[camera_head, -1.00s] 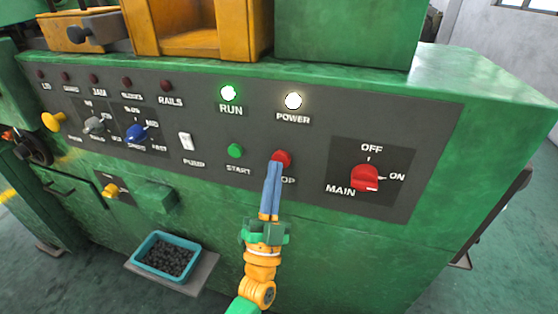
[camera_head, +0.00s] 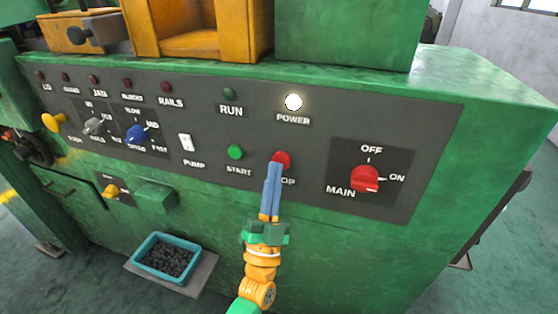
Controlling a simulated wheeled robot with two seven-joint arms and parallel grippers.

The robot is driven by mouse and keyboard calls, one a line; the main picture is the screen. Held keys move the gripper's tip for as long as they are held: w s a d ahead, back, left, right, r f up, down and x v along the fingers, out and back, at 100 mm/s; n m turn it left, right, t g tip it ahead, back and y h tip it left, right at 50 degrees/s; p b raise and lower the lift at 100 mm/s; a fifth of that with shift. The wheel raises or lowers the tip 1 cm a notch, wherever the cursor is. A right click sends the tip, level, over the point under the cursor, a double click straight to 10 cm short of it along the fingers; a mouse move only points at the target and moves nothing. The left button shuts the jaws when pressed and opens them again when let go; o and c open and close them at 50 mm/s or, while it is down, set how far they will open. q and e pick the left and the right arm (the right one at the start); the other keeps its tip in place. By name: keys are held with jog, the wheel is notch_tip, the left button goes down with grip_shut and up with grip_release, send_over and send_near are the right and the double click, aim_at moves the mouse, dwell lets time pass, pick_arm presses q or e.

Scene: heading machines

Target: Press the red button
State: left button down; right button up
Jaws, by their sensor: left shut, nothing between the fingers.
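The red button (camera_head: 281,159) is on the dark control panel (camera_head: 430,130) of the green machine, above a partly hidden label of which "OP" shows. My left gripper (camera_head: 272,167) is shut and empty. Its blue fingers point up at the red button and their tips overlap its lower edge; they look to be touching it. The RUN lamp (camera_head: 229,94) is dark. The POWER lamp (camera_head: 293,102) is lit white. My right gripper is not in view.
The green START button (camera_head: 235,152) is left of the red button. A red MAIN rotary switch (camera_head: 366,178) is to the right. A white PUMP switch (camera_head: 186,142) and a blue knob (camera_head: 136,134) are farther left. A teal bin (camera_head: 141,266) of dark parts sits below.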

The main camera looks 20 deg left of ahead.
pick_arm(q)
jog(key=s+p, duration=0.3)
jog(key=s, duration=0.3)
dwell(0.6)
